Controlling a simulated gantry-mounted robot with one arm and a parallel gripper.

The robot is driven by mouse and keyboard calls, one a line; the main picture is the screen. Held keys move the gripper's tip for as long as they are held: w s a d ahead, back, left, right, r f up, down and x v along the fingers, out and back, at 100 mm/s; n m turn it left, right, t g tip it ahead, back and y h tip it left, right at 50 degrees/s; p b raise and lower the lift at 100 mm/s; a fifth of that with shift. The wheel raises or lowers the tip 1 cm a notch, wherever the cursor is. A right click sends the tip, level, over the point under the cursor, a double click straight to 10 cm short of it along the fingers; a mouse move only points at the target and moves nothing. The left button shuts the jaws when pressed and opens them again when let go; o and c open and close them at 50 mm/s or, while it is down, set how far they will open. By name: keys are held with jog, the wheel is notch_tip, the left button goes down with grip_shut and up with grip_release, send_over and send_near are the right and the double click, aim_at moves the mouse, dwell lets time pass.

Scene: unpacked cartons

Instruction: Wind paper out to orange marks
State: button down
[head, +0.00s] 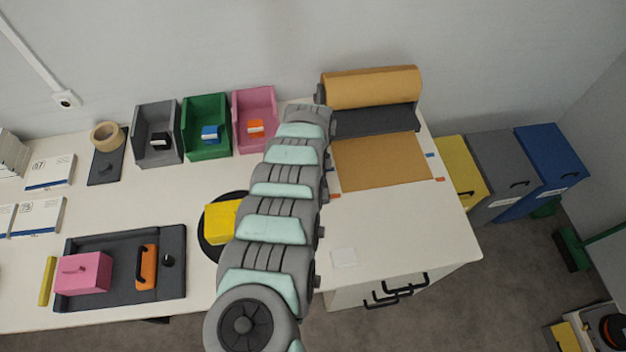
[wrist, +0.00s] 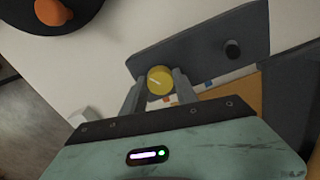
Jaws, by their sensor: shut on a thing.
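Brown paper (head: 380,162) runs from the roll (head: 372,87) under a dark bar (head: 375,120) onto the white table. Its front edge lies about level with the orange marks, one at the right (head: 440,179) and one at the left (head: 335,196). Blue marks (head: 430,155) sit farther back, beside the paper. In the wrist view, my gripper (wrist: 160,88) is shut on a round yellow knob (wrist: 159,79), in front of a dark grey plate (wrist: 205,45). In the head view, my arm hides the gripper and knob at the roll's left side.
Grey (head: 157,150), green (head: 207,145) and pink (head: 255,138) bins stand at the back left. A black disc (head: 207,240) with a yellow block is partly behind my arm. Table right of the paper is clear.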

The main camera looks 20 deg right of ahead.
dwell(0.3)
jog(key=c, duration=0.9)
grip_release()
jog(key=shift+c, duration=0.2)
jog(key=shift+r, duration=0.1)
notch_tip(320, 180, up, 11)
jog(key=shift+p, duration=0.4)
jog(key=shift+f, duration=0.2)
